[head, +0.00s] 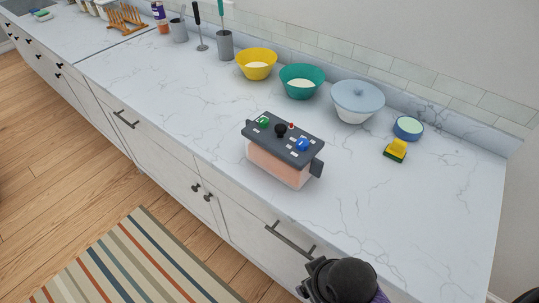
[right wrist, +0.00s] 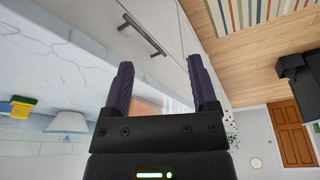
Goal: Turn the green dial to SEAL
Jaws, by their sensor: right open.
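The green dial (head: 263,122) sits at the left end of the dark top panel of a box-like device (head: 280,165) with a pinkish, see-through body. The device stands on the marble counter. A black knob (head: 281,130) is in the middle of the panel and a blue dial (head: 302,144) is at its right. The small white labels are too small to read, so I cannot tell the dial's setting. My right gripper (right wrist: 160,62) is open, its two purple fingers apart. In the head view my right arm shows at the bottom, well apart from the device. My left gripper is out of view.
A yellow-green sponge (head: 396,150) and a small blue round dish (head: 408,128) lie right. The counter (head: 200,110) left of the device is clear.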

